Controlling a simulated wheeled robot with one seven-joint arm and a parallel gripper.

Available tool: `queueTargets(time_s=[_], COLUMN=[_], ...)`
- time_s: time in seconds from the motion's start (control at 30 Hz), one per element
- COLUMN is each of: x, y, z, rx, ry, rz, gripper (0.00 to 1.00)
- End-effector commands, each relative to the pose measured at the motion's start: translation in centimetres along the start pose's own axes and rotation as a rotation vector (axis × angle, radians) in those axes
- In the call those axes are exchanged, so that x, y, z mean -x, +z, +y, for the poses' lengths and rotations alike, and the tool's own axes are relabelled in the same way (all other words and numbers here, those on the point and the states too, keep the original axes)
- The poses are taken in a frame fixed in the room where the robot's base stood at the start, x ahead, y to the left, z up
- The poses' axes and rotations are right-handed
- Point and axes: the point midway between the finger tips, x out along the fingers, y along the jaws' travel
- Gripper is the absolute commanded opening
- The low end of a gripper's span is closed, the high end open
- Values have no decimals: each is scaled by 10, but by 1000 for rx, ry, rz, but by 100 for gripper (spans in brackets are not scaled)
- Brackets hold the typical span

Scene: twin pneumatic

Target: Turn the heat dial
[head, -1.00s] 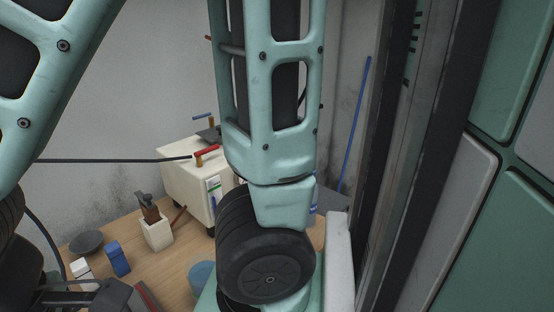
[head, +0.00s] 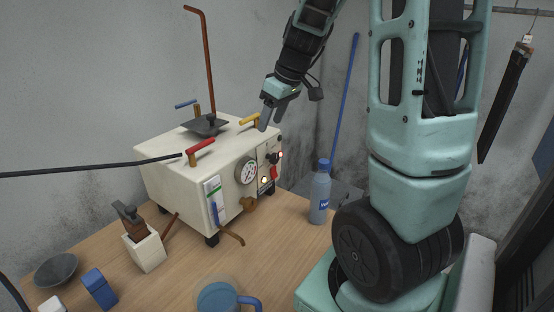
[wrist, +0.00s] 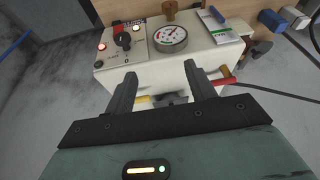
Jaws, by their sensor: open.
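The cream machine (head: 165,165) stands on the wooden table, with a control panel at the right end of its front. A black dial (head: 272,158) sits on this panel between small lights; in the wrist view the dial (wrist: 123,40) shows clearly at the upper left, with a pale mark on it. I take it for the heat dial. My gripper (head: 267,117) is above the machine's right end, near the yellow-handled valve, apart from the dial. In the wrist view my gripper (wrist: 160,72) has its fingers spread with nothing held between them, and the dial lies beyond the left finger.
A round gauge (head: 246,170) is left of the panel. Yellow (head: 248,120) and red (head: 201,146) valve handles stand on top of the machine. A blue bottle (head: 320,192) stands right of the machine. A blue mug (head: 217,298) is at the table's front.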

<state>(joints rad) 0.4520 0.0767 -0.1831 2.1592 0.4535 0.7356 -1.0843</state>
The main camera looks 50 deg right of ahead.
Motion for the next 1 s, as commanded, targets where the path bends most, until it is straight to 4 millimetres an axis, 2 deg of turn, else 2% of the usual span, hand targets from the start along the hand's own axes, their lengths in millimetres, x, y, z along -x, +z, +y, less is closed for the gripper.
queueTargets(time_s=[0.03,0.13,0.23,0.37,0.47,1.0], x=[5,14,17,9,-7,-118], y=[9,21,27,29,29,24], z=[24,53,66,70,70,78], rx=[-24,-41,-47,-48,-48,-48], ry=[24,56,72,74,72,71], rz=[13,30,37,38,35,35], gripper=[55,55,55,55,55,55])
